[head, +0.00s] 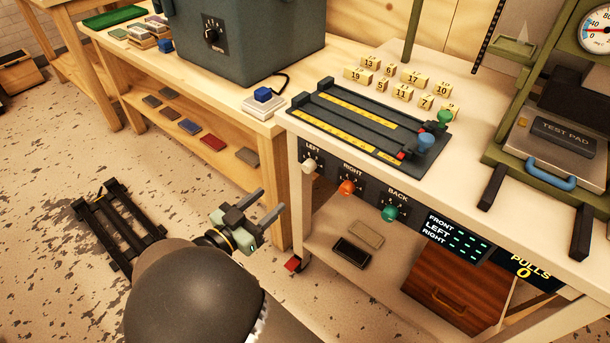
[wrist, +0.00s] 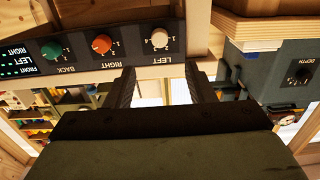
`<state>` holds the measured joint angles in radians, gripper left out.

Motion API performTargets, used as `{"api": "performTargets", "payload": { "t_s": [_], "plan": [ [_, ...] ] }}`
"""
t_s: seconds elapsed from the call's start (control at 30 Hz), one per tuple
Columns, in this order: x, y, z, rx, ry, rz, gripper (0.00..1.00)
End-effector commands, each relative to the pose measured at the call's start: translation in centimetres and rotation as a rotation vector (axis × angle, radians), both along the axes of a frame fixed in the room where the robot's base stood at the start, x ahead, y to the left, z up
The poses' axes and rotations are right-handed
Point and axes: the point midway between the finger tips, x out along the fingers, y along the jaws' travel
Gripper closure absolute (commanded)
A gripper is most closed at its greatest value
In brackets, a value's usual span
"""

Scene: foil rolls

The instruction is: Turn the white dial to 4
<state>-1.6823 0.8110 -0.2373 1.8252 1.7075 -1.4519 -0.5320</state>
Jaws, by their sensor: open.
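The white dial (head: 309,165) sits on the dark panel at the bench's front edge, under the label LEFT. It also shows upside down in the wrist view (wrist: 160,39), with small numbers around it; its exact setting is too small to read. My gripper (head: 272,203) is open and empty, in front of and below-left of the white dial in the head view. In the wrist view my gripper (wrist: 162,70) has its two dark fingers spread apart, with the white dial beyond the gap between them. The fingers look apart from the dial.
An orange dial (head: 347,187) marked RIGHT and a green dial (head: 390,212) marked BACK share the panel. A display (head: 460,236) is beside them. The wooden bench (head: 272,165) with a grey DEPTH machine (head: 245,45) stands left.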

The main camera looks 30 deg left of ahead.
Motion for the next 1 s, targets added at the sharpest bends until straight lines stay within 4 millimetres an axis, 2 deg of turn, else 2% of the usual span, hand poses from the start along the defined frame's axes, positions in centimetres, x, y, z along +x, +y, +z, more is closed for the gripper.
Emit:
{"api": "performTargets", "payload": {
  "t_s": [0.3, 0.5, 0.7, 1.0],
  "plan": [
    [7.1, -0.9, -0.1, -0.001, -0.002, -0.002, 0.51],
    [10.5, -1.2, -0.1, -0.001, -0.001, -0.001, 0.51],
    [12.2, -1.4, -0.1, 0.0, 0.0, 0.001, 0.51],
    [12.5, -1.4, 0.0, -0.001, 0.0, 0.001, 0.51]
  ]
}}
